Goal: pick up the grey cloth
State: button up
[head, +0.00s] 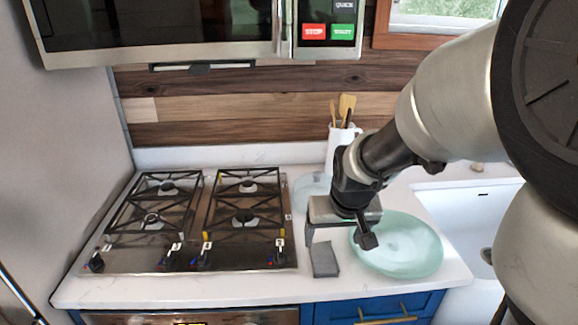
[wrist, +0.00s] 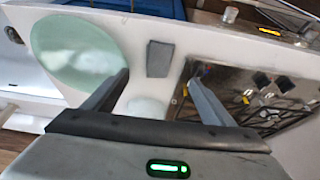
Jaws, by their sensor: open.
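The grey cloth (head: 325,261) is a small, flat-looking dark grey rectangle on the white counter, between the stove and the pale green glass plate. It also shows in the wrist view (wrist: 159,58), just beyond the fingertips and between their lines. My gripper (head: 338,238) is open and empty, pointing down above the counter near the cloth. In the wrist view my gripper's two fingers (wrist: 158,78) stand wide apart, with nothing between them at their height. The cloth is fully visible in the wrist view.
The pale green plate (head: 420,262) lies right of the cloth, partly under my gripper. The gas stove (head: 185,262) is on the left. A clear glass dish (head: 309,190) and a white utensil holder (head: 336,150) stand behind. A white sink (head: 468,215) is at right.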

jog(key=b, duration=0.2)
send_over(326, 261)
jog(key=s, duration=0.2)
jog(key=f, duration=0.9)
jog(key=shift+s+a, duration=0.15)
jog(key=shift+a, duration=0.05)
jog(key=x, duration=0.5)
jog(key=shift+s+d+f, duration=0.1)
jog(key=shift+d+f, duration=0.05)
jog(key=shift+f, duration=0.05)
jog(key=c, duration=1.2)
jog(key=shift+r, duration=0.1)
notch_tip(326, 261, up, 10)
jog(key=shift+f+p, duration=0.1)
jog(key=shift+p, duration=0.6)
